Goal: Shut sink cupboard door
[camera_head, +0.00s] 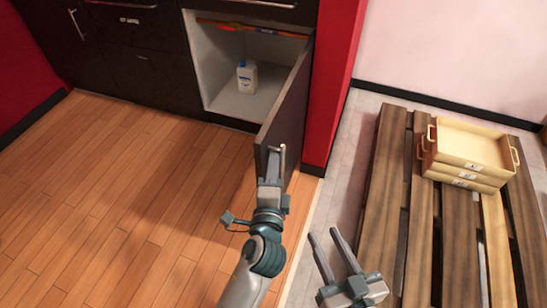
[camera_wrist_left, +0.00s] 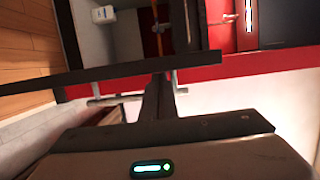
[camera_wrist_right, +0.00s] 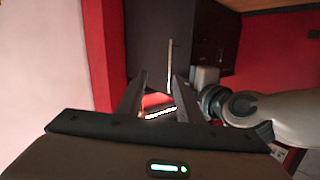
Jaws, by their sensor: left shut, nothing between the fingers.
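The sink cupboard door (camera_head: 287,108) is dark and stands wide open, swung out from the right side of the cupboard opening. In the left wrist view the door (camera_wrist_left: 90,76) crosses the picture as a dark slab, with a metal handle bar (camera_wrist_left: 110,99) on its near face. My left gripper (camera_head: 276,150) is shut and empty at the door's free edge, by the handle. I cannot tell whether it touches the door. My right gripper (camera_head: 322,233) is open and empty, lower right of the door and apart from it. The handle (camera_wrist_right: 170,62) also shows in the right wrist view.
A white bottle (camera_head: 246,77) stands inside the open cupboard (camera_head: 222,98). A red wall end (camera_head: 331,85) is right of the door. A wooden pallet (camera_head: 390,195) with stacked trays (camera_head: 468,150) lies to the right. The wooden floor (camera_head: 120,190) at left is clear.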

